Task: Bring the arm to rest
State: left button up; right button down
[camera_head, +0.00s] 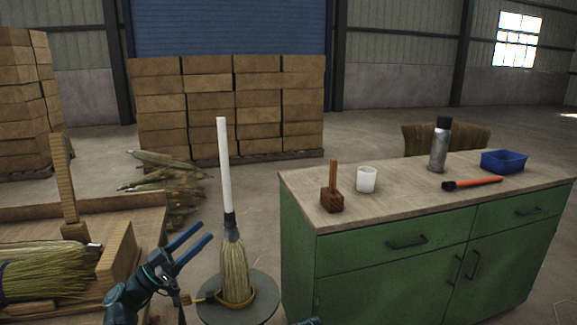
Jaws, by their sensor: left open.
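A broom (235,262) stands upright on a round grey disc (238,313), with a white handle (223,165) and a dark collar above its straw. A yellow band (236,303) runs around the low part of the straw, and a yellow strand or tab sticks out from it to the left. My left gripper (205,233) is to the left of the broom. Its two blue fingers are spread, point up and right, and hold nothing. It is apart from the handle in the picture. My right gripper is not clearly seen; only a dark blue sliver shows at the bottom edge.
A wooden bench (110,215) with a straw bundle (45,272) is at left. A green cabinet (390,270) at right bears a wooden block tool (332,202), white cup (367,180), metal bottle (439,150), orange-handled tool (475,183) and blue bin (503,161). Loose straw (165,182) lies behind.

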pick_arm(q)
jog(key=s+d+f+n+g+y, duration=0.25)
jog(key=d+f+g+y, duration=0.2)
jog(key=d+f, duration=0.4)
jog(key=s+d+f+n+g+y, duration=0.1)
jog(key=s+d+f+g+y, duration=0.3)
jog(key=f, duration=0.8)
jog(key=s+a+f+n+g+y, duration=0.5)
jog(key=s+a+f+n+y, duration=0.2)
jog(key=f+y, duration=0.45)
jog(key=s+d+r+m+p, duration=0.2)
jog(key=d+r+p, duration=0.3)
jog(key=r+p, duration=0.5)
jog(key=s+d+r+m+p, duration=0.2)
jog(key=s+d+r+p, duration=0.2)
jog(key=r+p, duration=0.7)
jog(key=shift+d+g, duration=0.35)
jog(key=shift+d, duration=0.45)
